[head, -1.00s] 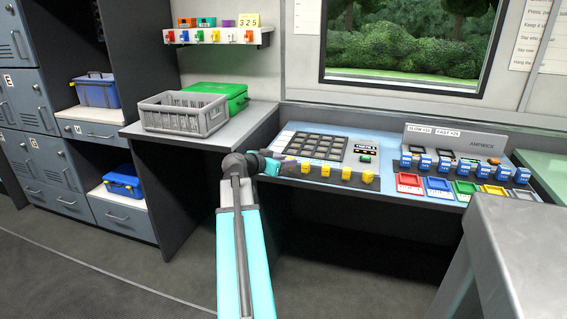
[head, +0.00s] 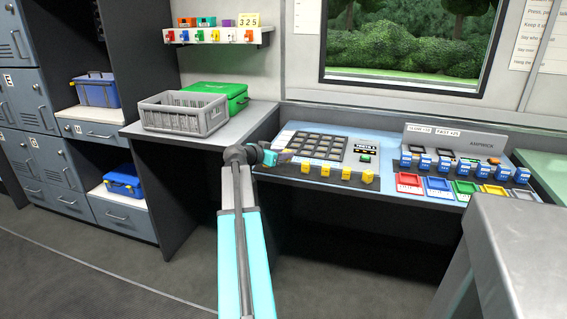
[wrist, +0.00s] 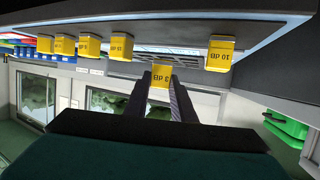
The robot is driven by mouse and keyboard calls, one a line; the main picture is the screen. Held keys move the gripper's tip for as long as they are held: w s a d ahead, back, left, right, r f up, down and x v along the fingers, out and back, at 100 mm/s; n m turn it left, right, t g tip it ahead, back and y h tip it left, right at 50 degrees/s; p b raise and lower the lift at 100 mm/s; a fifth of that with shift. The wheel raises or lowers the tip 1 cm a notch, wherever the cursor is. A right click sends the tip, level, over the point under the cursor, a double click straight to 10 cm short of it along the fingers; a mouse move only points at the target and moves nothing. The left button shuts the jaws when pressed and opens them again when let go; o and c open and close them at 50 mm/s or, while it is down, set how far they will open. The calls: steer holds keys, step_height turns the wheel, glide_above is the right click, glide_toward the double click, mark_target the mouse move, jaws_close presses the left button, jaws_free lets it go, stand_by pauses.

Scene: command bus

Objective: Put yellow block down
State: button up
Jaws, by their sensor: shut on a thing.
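My gripper (wrist: 161,97) is shut on a yellow block (wrist: 160,77) marked "BP 3", seen between the two dark fingers in the wrist view. In the head view my gripper (head: 284,156) is at the left end of the console (head: 345,147), by its front edge, and the held block is hard to make out there. Several other yellow blocks stand in a row along that edge, such as the one (head: 346,174) near the middle. In the wrist view the held block is level with a gap between a block (wrist: 121,46) and the "BP 10" block (wrist: 220,54).
The console has a grid of dark square recesses (head: 318,146). Coloured trays (head: 438,185) and blue blocks (head: 445,163) are to its right. A grey crate (head: 182,115) and a green case (head: 222,92) stand on the left counter.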

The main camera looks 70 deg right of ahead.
mark_target(284, 161)
steer(key=shift+f, duration=1.7)
steer(key=shift+f, duration=0.2)
steer(key=o, duration=1)
steer(key=shift+r, duration=0.25)
steer(key=v, duration=1.2)
steer(key=shift+f, duration=0.1)
